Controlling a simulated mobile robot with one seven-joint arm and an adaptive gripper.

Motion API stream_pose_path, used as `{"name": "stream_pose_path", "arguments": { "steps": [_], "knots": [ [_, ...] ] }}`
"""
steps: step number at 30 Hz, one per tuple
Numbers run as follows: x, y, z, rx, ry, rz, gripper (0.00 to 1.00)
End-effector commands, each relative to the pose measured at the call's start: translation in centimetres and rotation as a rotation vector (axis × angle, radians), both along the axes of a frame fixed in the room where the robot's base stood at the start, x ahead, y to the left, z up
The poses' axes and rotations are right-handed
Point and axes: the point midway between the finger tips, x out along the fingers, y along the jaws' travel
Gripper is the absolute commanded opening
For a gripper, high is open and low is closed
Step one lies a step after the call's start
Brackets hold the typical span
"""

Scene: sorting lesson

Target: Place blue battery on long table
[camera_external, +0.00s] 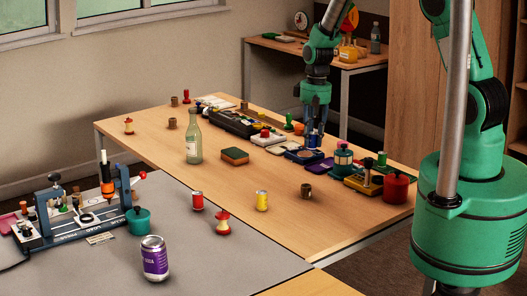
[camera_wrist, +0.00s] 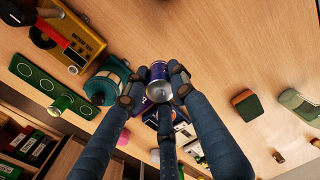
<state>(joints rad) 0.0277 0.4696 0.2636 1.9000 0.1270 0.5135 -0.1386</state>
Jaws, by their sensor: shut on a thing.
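The blue battery (camera_wrist: 158,76) is between the fingers of my gripper (camera_wrist: 158,90) in the wrist view, with its silver end toward the camera. In the external view my gripper (camera_external: 315,118) points down over the far right part of the long table (camera_external: 290,222), and the blue battery (camera_external: 315,138) shows small and dark at the fingertips. My gripper is shut on it. The fingers hide part of its sides. I cannot tell whether its lower end touches something or hangs just above the table top.
Around my gripper stand a teal lantern-like thing (camera_external: 343,158), a yellow device (camera_external: 364,181) and a red pot (camera_external: 397,189). A glass bottle (camera_external: 193,140) and a sponge (camera_external: 235,155) stand left. The table's front middle is mostly clear, with a yellow battery (camera_external: 262,201) and red battery (camera_external: 198,201).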

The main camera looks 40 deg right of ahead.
Motion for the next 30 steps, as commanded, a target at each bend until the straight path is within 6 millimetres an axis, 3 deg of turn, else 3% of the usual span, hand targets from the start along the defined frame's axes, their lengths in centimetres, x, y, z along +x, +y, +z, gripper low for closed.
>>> {"name": "stream_pose_path", "arguments": {
  "steps": [8, 18, 26, 30],
  "knots": [
    [0.1, 0.0, 0.9, 0.000, -0.003, 0.000, 0.00],
    [0.1, 0.0, 5.4, 0.000, -0.005, -0.001, 0.00],
    [-1.6, -5.7, 5.1, -0.013, -0.009, 0.029, 0.00],
    [-3.1, -9.4, 5.1, -0.022, -0.013, 0.052, 0.00]
  ]
}}
